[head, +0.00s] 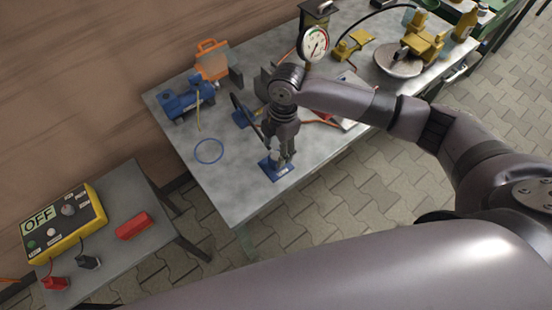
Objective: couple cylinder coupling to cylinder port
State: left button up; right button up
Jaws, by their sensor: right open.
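My right gripper (281,150) points down over the near corner of the grey table. Its fingers are open, on either side of a small grey upright part on a blue base (272,171); I cannot tell if they touch it. This part may be the cylinder port or a holder for the coupling; the view does not settle which. A black hose (246,113) arches down beside the gripper, and its lower end is hidden behind the fingers. I cannot make out the coupling. My left gripper is out of view.
The table (215,178) also carries a blue pump (184,102), a blue ring (209,151), an orange case (212,62), a pressure gauge (313,44) and yellow machines (423,42). A yellow control box (64,222) reading OFF stands on a low side table. The table's near left is clear.

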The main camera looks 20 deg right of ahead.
aim_at(276, 156)
jog(key=f, duration=0.2)
jog(key=f+p, duration=0.1)
jog(key=shift+s+f, duration=0.2)
jog(key=shift+f, duration=0.2)
jog(key=shift+a+f, duration=0.1)
jog(key=shift+f, duration=0.5)
jog(key=shift+c, duration=0.3)
jog(key=c, duration=1.1)
jog(key=shift+r, duration=0.15)
notch_tip(276, 156, up, 20)
jog(key=b, duration=0.1)
jog(key=shift+b, duration=0.35)
jog(key=shift+w, duration=0.15)
